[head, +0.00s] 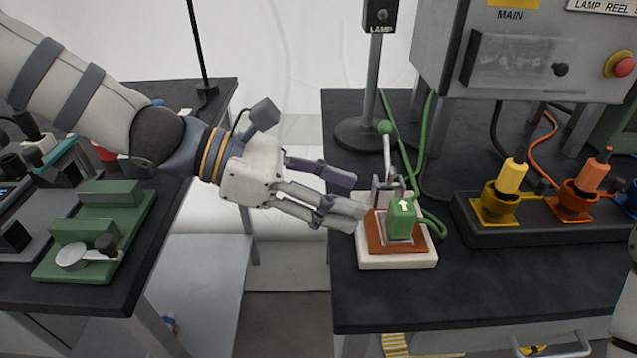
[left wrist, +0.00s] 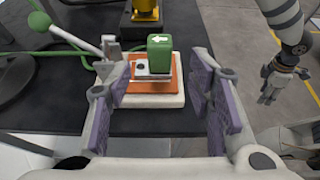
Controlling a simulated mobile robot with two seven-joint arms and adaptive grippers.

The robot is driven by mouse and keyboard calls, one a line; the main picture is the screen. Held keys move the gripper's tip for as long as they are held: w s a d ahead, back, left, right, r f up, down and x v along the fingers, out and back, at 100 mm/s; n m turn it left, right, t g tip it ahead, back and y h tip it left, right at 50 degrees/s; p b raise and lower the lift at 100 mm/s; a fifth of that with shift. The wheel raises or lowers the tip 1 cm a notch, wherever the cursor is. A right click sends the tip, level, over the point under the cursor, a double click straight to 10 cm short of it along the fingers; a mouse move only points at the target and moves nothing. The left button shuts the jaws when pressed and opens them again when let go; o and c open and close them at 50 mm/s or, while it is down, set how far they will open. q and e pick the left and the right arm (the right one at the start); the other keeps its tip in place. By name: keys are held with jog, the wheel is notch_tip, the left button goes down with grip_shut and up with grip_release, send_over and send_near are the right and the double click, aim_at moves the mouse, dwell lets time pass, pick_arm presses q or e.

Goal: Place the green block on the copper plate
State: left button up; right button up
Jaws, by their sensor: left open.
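The green block (head: 401,220), with a white arrow on top, stands upright over the copper plate (head: 412,247); they appear to touch. The plate lies on a pale base (head: 398,262). My right gripper (left wrist: 283,82) is small at the right of that view.
A clamp lever with a green ball (head: 385,128) rises behind the plate, close to my left fingers. A green cable and lamp stand (head: 375,85) are behind. Yellow (head: 512,177) and orange (head: 593,173) plugs stand in a holder to the right. A gap separates the two benches.

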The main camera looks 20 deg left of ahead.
pick_arm(q)
jog(key=s+a+f+m+g+y, duration=0.35)
jog(key=s+f, duration=0.25)
jog(key=f, duration=0.4)
jog(key=s+a+f+m+g+y, duration=0.2)
jog(key=s+a+f+y, duration=0.2)
jog(key=s+f, duration=0.45)
jog(key=s+a+f+m+y, duration=0.2)
jog(key=s+a+f+m, duration=0.1)
jog(key=s+f+m, duration=0.3)
jog(key=s+a+f+m+y, duration=0.3)
jog(key=s+f+m, duration=0.4)
jog(key=s+m, duration=0.2)
jog(key=shift+a+f+m, duration=0.15)
jog(key=shift+f+m, duration=0.15)
jog(key=shift+m, duration=0.05)
jog(key=shift+o, duration=0.6)
jog(key=shift+g, duration=0.25)
